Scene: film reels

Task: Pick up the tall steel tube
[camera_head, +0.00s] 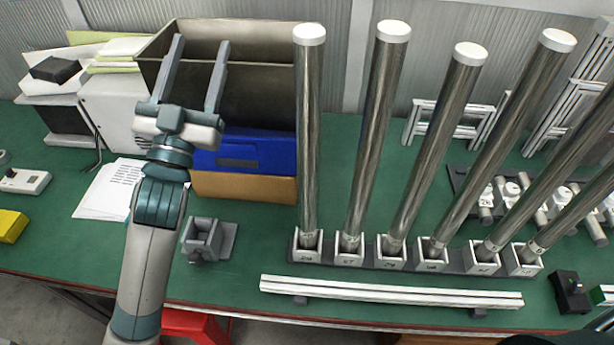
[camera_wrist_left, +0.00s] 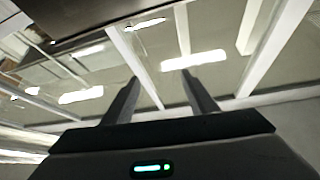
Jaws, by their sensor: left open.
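Several tall steel tubes with white caps stand in a row of small white sockets on a dark base in the head view. The leftmost tube (camera_head: 307,140) stands nearly upright, and the one beside it (camera_head: 376,135) appears to lean right. Others follow to the right, such as a third tube (camera_head: 437,150) and a fourth (camera_head: 500,145). My left gripper (camera_head: 198,65) is open and empty, pointing up in front of a box, left of the tubes and apart from them. Its fingers (camera_wrist_left: 160,95) also show in the left wrist view, with nothing between them. My right gripper is not in view.
A grey holder (camera_head: 208,240) sits left of the tube row. A white rail (camera_head: 390,292) lies along the front of the green table (camera_head: 262,240). Papers (camera_head: 100,192) lie at left.

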